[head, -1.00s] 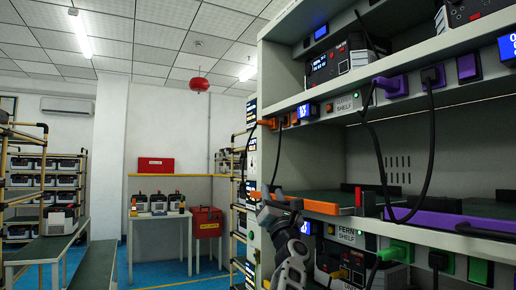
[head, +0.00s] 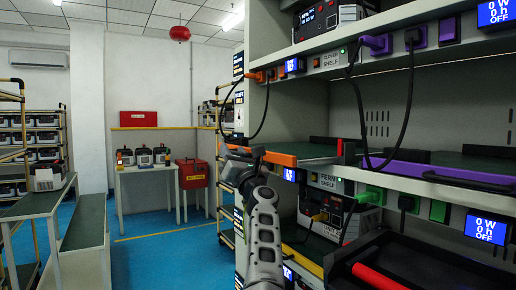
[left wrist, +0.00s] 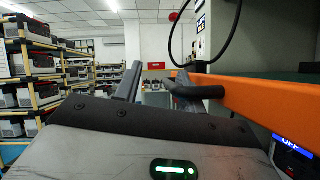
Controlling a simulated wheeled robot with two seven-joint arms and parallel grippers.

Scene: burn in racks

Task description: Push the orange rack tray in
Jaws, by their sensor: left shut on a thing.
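The orange rack tray (head: 285,158) lies in the rack on the level just above the FERN SHELF label, with its orange front edge facing out. In the left wrist view its orange front (left wrist: 262,108) runs along the right side, with a dark handle (left wrist: 208,91) sticking out from it. My left gripper (head: 238,160) is at the left end of this front edge. In the left wrist view my left gripper (left wrist: 155,88) is shut on the dark handle; the grip itself is partly hidden. My right gripper does not show.
A purple-edged tray (head: 455,175) sits to the right on the same level. A dark tray with a red handle (head: 380,277) is below. Black cables (head: 360,110) hang in front of the shelves. The aisle floor (head: 165,250) on the left is clear.

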